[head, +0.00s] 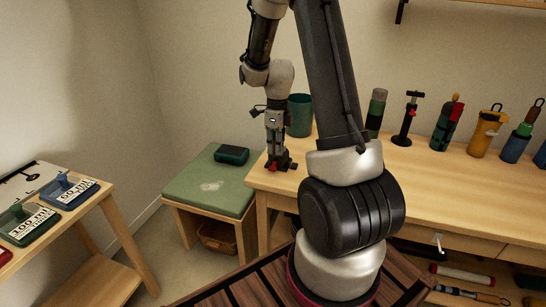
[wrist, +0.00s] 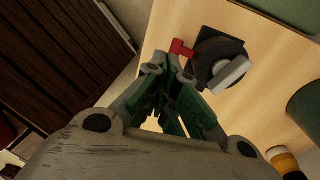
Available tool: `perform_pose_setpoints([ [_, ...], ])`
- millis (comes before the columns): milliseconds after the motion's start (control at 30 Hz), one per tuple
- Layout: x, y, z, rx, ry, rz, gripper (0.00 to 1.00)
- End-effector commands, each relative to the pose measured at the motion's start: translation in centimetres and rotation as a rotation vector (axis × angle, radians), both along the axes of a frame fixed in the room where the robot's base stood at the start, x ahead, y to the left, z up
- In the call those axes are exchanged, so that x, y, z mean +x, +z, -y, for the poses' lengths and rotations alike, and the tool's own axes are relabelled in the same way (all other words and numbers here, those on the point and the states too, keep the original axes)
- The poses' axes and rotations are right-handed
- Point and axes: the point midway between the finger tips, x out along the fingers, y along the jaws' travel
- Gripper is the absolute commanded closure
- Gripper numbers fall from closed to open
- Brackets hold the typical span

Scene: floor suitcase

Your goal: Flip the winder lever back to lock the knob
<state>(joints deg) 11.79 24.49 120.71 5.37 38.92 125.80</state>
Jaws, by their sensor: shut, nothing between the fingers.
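The winder shows in the wrist view as a dark round knob (wrist: 207,54) with a grey bar (wrist: 230,76) across it, on a black square base (wrist: 236,43). A small red lever (wrist: 180,47) sticks out from the knob's left side. In the head view the red lever (head: 273,168) shows small at the bench's left end, and the rest of the winder is partly hidden by my gripper (head: 276,157). My gripper, with its fingertips (wrist: 170,67) together and empty, is just beside the red lever; I cannot tell whether they touch.
The winder stands on a wooden bench (head: 420,180). A teal bin (head: 299,115) is close behind my gripper, and several bottles and a pump (head: 407,120) line the bench to the right. A green-topped stool (head: 205,180) with a dark box (head: 232,155) stands left.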

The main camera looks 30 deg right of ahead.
Motion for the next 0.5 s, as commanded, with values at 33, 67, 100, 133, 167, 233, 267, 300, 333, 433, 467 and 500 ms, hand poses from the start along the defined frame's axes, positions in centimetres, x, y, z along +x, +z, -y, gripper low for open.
perform_pose_setpoints([
  [33,-0.1,0.9,-0.2,-0.001,0.0,0.004,1.0],
  [67,-0.2,1.4,-0.4,0.0,0.0,0.003,1.0],
  [100,-0.4,2.1,-0.5,-0.001,0.0,0.004,1.0],
  [133,-0.5,2.6,-0.7,-0.001,0.0,0.004,1.0],
  [167,-0.6,3.1,-0.8,0.0,0.001,0.003,1.0],
  [233,-0.9,4.3,-1.2,0.0,0.001,0.003,1.0],
  [267,-1.0,4.8,-1.3,0.0,0.0,0.003,1.0],
  [300,-1.1,5.4,-1.5,0.0,0.0,0.003,1.0],
  [333,-1.2,5.8,-1.6,0.0,0.0,0.003,1.0],
  [433,-1.4,6.8,-1.9,0.0,0.0,0.001,1.0],
  [467,-1.5,7.0,-1.9,0.001,0.0,0.001,1.0],
  [500,-1.5,7.2,-2.0,0.001,0.0,0.001,1.0],
])
